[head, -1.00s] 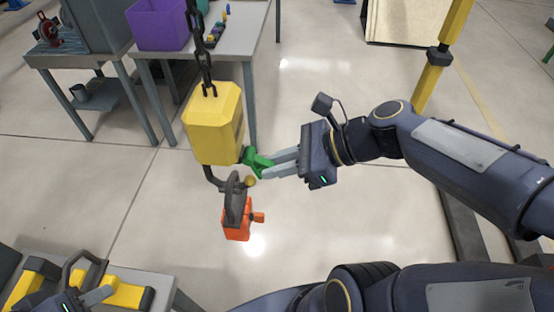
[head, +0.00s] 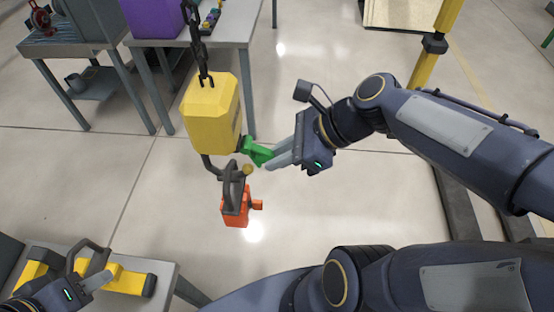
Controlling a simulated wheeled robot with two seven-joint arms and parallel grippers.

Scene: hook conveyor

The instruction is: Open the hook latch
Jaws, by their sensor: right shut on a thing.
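A yellow hook block (head: 210,112) hangs from a dark chain (head: 195,40). A dark grey hook (head: 208,168) is below it. A green latch lever (head: 258,152) sticks out at the block's lower right. My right gripper (head: 277,158) is shut on this lever, coming from the right. A dark grey handle ring (head: 231,190) with an orange part (head: 236,212) below it hangs at the hook. My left gripper (head: 95,283) is at the lower left, beside a yellow object with a grey handle (head: 92,252); whether its fingers are apart is unclear.
A grey table (head: 215,42) behind the block bears a purple bin (head: 150,15). Another grey table (head: 75,45) stands left of it. A low table (head: 165,290) at the lower left bears the yellow object. A yellow post (head: 435,55) stands at the right. The floor around the block is clear.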

